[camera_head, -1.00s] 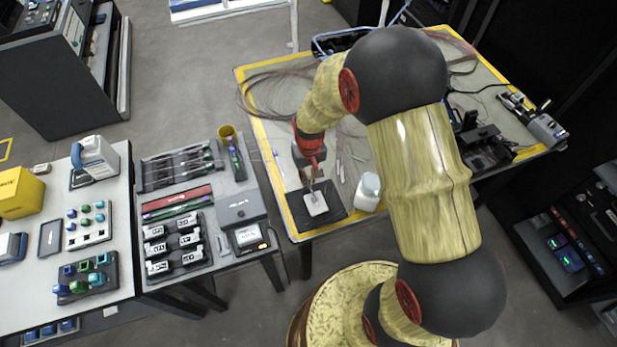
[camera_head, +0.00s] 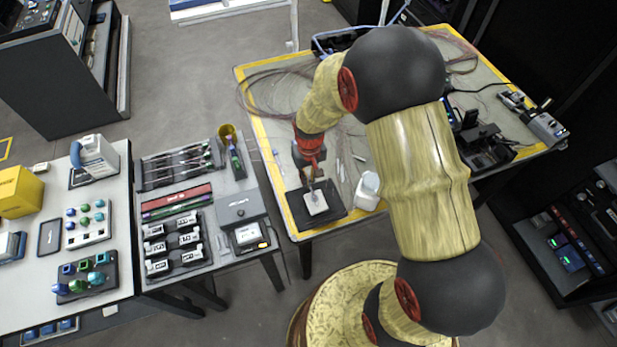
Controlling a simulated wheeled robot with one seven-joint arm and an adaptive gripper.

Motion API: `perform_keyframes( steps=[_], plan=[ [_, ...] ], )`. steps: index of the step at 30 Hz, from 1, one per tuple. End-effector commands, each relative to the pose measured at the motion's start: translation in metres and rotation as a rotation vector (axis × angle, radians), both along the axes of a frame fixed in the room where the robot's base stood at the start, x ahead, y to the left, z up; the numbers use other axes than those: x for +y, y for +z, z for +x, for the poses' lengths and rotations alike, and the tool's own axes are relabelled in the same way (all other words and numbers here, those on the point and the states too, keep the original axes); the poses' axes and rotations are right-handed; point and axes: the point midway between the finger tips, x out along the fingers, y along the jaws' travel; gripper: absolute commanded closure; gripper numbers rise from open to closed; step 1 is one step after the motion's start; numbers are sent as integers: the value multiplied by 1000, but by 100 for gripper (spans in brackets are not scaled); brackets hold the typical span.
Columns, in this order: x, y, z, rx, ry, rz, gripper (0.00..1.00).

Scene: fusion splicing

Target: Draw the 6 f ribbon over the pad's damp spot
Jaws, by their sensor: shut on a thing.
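The pale pad (camera_head: 315,203) lies on a dark mat (camera_head: 336,213) at the near left corner of the yellow-edged table. A small greyish mark shows on the pad's upper part; whether it is the damp spot I cannot tell. My gripper (camera_head: 312,180) is just above the pad's far edge, pointing down, its fingers closed together. The ribbon in its grasp is too thin and small to make out here. Whether it touches the pad I cannot tell.
Thin loose fibres (camera_head: 262,92) coil on the table's far left. Black devices (camera_head: 487,147) stand at the right. A side bench with trays (camera_head: 178,200) stands to the left across a gap.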

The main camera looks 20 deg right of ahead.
Motion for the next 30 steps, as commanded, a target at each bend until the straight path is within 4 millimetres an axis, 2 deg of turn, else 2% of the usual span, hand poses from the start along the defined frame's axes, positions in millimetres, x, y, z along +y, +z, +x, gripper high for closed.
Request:
perform_keyframes(
  steps=[30],
  plan=[
    [0, 0, 17, -1, 0, 0, 100]
  ],
)
